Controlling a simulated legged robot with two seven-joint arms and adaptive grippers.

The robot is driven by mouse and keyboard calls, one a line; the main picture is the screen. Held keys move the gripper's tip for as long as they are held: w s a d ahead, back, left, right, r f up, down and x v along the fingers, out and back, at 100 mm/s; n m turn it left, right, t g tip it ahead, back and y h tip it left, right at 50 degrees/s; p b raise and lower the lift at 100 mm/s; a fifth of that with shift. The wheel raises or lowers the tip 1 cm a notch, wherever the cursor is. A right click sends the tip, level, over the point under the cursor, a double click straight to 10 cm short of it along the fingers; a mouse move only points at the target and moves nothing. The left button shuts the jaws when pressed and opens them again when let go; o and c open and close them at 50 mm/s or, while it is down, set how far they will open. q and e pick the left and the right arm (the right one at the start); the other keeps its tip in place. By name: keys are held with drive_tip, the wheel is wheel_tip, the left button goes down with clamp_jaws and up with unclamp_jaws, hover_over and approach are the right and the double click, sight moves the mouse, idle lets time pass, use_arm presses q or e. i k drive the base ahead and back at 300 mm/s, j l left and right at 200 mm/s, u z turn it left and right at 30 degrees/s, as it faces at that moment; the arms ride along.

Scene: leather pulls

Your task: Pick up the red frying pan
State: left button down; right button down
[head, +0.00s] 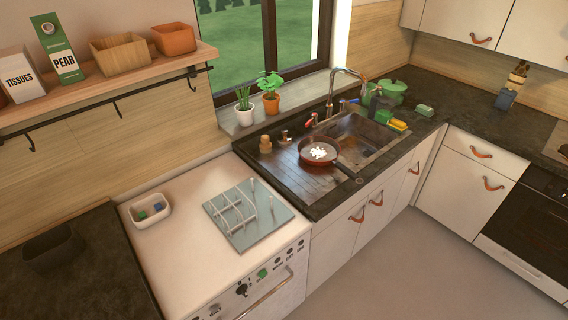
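A red frying pan (307,153) sits on the drainboard of the dark sink unit, at the left side of the sink basin. White pieces (319,153) lie inside it. Its dark handle (346,171) points to the lower right, toward the counter's front edge. Neither of my grippers shows in the head view.
A white stove (185,200) with a pan-support grid (249,214) and a small white tray (150,211) stands left of the sink. The faucet (345,72), a green pot (392,88) and sponges (398,125) are behind and right of the pan. Open floor (420,260) lies in front.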

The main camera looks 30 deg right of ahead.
sight(315, 150)
drive_tip(key=l+u, duration=0.85)
drive_tip(key=l, duration=0.1)
